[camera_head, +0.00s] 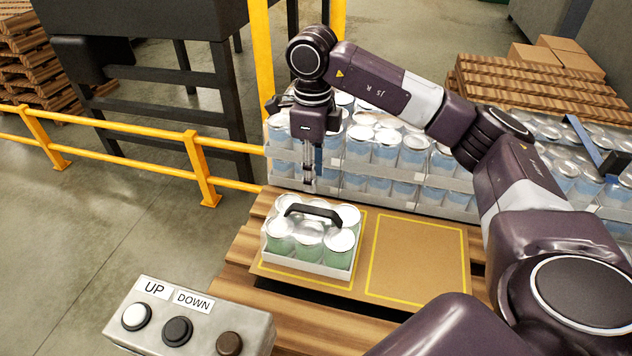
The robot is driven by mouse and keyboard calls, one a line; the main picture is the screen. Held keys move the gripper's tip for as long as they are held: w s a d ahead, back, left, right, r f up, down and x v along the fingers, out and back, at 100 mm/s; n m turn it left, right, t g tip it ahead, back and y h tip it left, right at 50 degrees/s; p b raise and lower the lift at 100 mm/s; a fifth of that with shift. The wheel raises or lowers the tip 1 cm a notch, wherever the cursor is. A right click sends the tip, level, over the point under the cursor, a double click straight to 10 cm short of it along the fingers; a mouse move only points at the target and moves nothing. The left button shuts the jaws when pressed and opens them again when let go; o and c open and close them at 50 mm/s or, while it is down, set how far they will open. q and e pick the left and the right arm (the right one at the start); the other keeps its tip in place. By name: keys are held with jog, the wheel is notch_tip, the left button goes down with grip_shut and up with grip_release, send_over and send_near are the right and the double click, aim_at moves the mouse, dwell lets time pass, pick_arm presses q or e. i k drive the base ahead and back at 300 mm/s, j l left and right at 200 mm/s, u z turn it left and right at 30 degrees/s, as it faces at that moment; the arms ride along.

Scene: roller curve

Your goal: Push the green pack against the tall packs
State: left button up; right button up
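The green pack (310,261) is a clear-wrapped tray of green cans with silver lids and a black carry handle. It sits upright inside the left yellow outline on a brown cardboard sheet (418,258). The tall packs (385,180) of blue cans stand in a row behind it, with a narrow gap between. My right gripper (309,184) points down behind the green pack's handle, in front of the tall packs, and holds nothing that I can see. Its fingers show as one narrow column, so their opening is unclear. My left gripper is out of view.
The right yellow outline on the cardboard is empty. A wooden pallet (238,277) lies under it. A button box (190,322) marked UP and DOWN stands at the front left. A yellow rail (130,158) runs along the left. More can packs (565,170) stand at right.

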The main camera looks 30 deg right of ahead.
aim_at(318, 236)
jog(key=z, duration=1.1)
